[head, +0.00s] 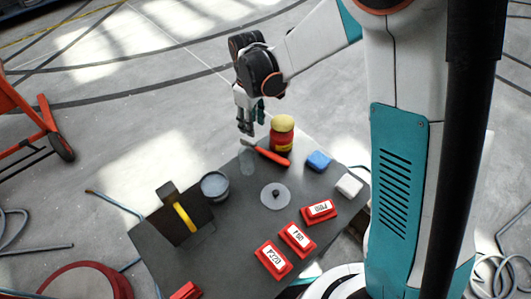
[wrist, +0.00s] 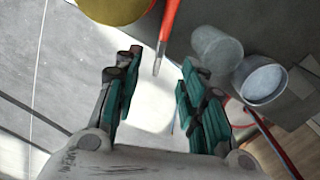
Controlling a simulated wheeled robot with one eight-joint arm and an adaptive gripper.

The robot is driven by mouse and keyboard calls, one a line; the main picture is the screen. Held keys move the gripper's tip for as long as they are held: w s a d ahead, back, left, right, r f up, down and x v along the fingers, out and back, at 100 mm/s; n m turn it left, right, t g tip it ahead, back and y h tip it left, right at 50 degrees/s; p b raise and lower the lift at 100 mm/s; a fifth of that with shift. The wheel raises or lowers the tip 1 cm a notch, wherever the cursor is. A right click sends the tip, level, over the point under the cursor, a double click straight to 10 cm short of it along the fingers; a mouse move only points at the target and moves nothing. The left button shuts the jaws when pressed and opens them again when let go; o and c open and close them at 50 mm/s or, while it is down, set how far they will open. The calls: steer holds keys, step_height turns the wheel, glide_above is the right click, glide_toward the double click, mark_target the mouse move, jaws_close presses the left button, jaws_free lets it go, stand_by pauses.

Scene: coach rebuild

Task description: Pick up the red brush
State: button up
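The red brush (head: 270,154) lies near the far edge of the dark grey table, beside a red jar with a yellow lid (head: 282,122). It has a slim red handle and a grey end. In the wrist view, the red brush (wrist: 169,25) enters from the top, its grey end pointing down toward the gap between my fingers. My gripper (head: 252,125) hangs above the table's far edge, close to the brush's grey end. In the wrist view, my gripper (wrist: 160,88) is open and empty, its green-padded fingers apart. The brush's far end is cut off in the wrist view.
A clear cup (head: 246,161) and a grey pot (head: 215,187) stand left of the brush. A blue block (head: 318,161), a white block (head: 349,185) and a grey disc (head: 275,197) are to the right and front. Red labelled boxes (head: 297,238) line the near right side.

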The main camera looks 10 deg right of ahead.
mark_target(253, 143)
step_height(253, 143, down, 10)
steer(key=b, duration=0.3)
steer(key=shift+s+a+r+b, duration=0.1)
steer(key=shift+r+b, duration=0.15)
steer(key=shift+b, duration=0.05)
jaws_close()
